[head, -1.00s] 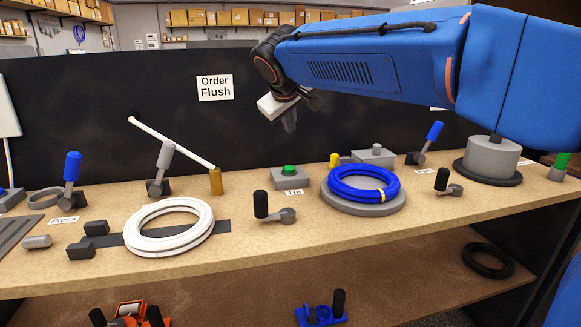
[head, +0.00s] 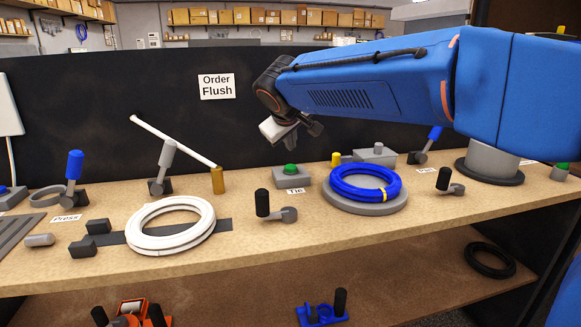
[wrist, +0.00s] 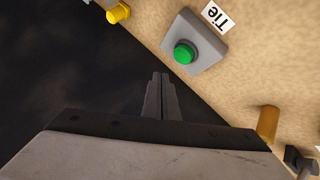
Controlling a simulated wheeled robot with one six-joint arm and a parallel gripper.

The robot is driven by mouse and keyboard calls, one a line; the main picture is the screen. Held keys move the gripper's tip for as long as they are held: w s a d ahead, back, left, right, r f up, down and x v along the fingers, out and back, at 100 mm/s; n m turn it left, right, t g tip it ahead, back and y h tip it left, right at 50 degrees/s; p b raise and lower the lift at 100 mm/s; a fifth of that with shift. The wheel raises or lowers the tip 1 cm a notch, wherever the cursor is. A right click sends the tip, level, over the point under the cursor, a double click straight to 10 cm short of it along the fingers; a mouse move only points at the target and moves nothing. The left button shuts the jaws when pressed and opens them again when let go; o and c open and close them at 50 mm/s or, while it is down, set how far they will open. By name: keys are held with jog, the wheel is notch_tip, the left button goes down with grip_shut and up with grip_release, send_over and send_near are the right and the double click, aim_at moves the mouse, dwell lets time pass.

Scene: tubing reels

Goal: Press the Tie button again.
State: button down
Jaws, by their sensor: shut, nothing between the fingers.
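The Tie button is a green dome (head: 290,169) on a grey box (head: 291,178), with a white "Tie" label (head: 294,191) in front of it on the bench. In the wrist view the green button (wrist: 184,53) sits beyond the fingertips, with the Tie label (wrist: 217,16) behind its box. My gripper (head: 291,146) is shut and empty, pointing down above the button box and apart from it. In the wrist view its closed fingers (wrist: 160,78) lie over the dark back panel, just off the bench edge.
A blue tubing coil (head: 365,184) with a yellow tie lies on a grey turntable (head: 370,205) right of the button. A yellow peg (head: 336,159) and a black-handled crank (head: 263,203) stand nearby. A brass post (head: 218,180) and white coil (head: 170,226) are to the left.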

aim_at(290, 168)
jog(key=shift+f, duration=1.55)
jog(key=shift+f, duration=0.95)
dwell(1.9)
jog(key=shift+r, duration=0.95)
jog(key=shift+r, duration=2.5)
